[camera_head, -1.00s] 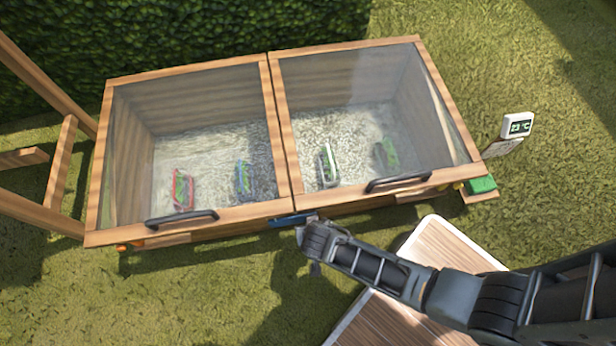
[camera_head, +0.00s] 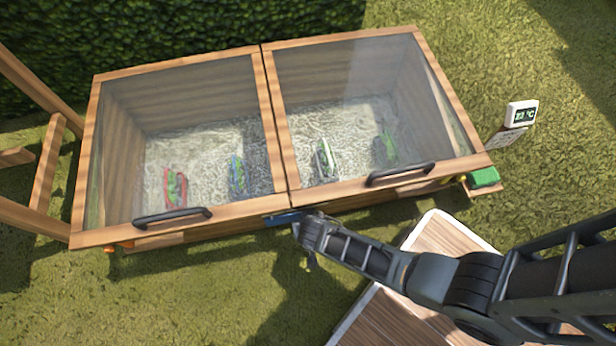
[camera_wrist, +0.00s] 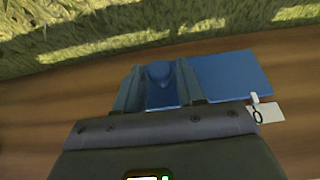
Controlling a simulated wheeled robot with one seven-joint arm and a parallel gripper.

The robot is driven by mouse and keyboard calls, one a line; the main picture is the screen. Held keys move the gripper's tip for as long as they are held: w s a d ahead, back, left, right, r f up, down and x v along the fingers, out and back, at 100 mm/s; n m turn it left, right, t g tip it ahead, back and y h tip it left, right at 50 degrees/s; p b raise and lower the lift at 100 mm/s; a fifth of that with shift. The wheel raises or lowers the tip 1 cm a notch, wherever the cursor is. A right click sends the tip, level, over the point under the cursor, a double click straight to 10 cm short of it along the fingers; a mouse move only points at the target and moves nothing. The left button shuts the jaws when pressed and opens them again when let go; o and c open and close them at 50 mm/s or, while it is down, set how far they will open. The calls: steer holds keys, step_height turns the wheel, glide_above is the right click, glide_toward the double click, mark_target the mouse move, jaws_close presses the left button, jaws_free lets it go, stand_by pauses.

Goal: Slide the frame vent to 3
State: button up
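The frame vent is a blue sliding plate (camera_head: 284,218) low on the front of the wooden cold frame (camera_head: 180,228), near its middle post. In the wrist view the blue plate (camera_wrist: 235,76) lies flat on brown wood and reaches out to the right of my gripper. A rounded blue knob (camera_wrist: 160,73) stands between my gripper's two fingers (camera_wrist: 160,88), which appear shut on it. In the head view my gripper (camera_head: 308,240) is at the plate's right end and hides part of it. A white label (camera_wrist: 265,112) with a dark "0" shows beside the plate; other marks are not visible.
Two glazed lids with black handles (camera_head: 172,216) (camera_head: 402,173) are closed over several plants. A thermometer (camera_head: 521,114) reading about 23 °C and a green block (camera_head: 484,178) are at the right. A wooden-topped platform (camera_head: 450,240) lies below.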

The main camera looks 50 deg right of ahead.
jaws_close()
steer(key=shift+s+d, duration=0.1)
